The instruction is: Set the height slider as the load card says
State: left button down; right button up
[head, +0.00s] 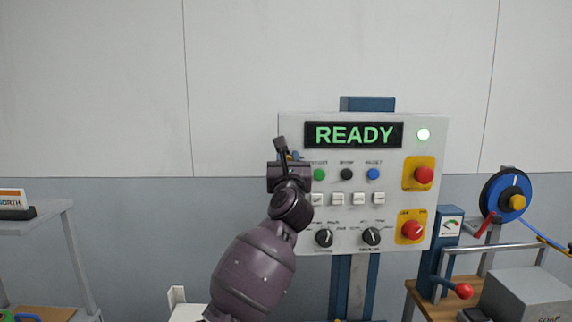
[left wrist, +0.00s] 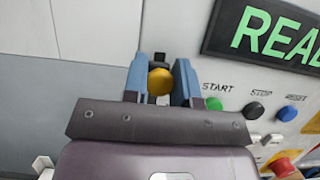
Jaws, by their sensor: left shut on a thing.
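The white control panel (head: 385,215) shows READY in green on its display (head: 353,135). My left gripper (head: 291,156) is at the panel's left edge, level with the button row. In the left wrist view my left gripper (left wrist: 160,82) has its blue fingers shut on a round yellow knob (left wrist: 160,81). The knob looks like the height slider's handle. A small dark piece (left wrist: 161,58) shows just beyond it. My wrist hides the slider's track and any scale in the head view. I see no readable load card. My right gripper is not in view.
The panel has green, black and blue buttons (head: 373,174), white switches, two black dials (head: 371,236) and red knobs on yellow plates (head: 424,174). At right are a blue reel (head: 504,196) and a grey box (head: 527,292). A grey shelf (head: 42,230) stands at left.

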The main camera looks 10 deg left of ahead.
pick_arm(q)
jog(key=c, duration=0.9)
grip_release()
jog(key=shift+r, duration=0.3)
jog(key=shift+f, duration=0.1)
jog(key=b+v, duration=0.1)
jog(key=v, duration=0.9)
jog(key=shift+s+f, duration=0.15)
jog(key=shift+s, duration=0.2)
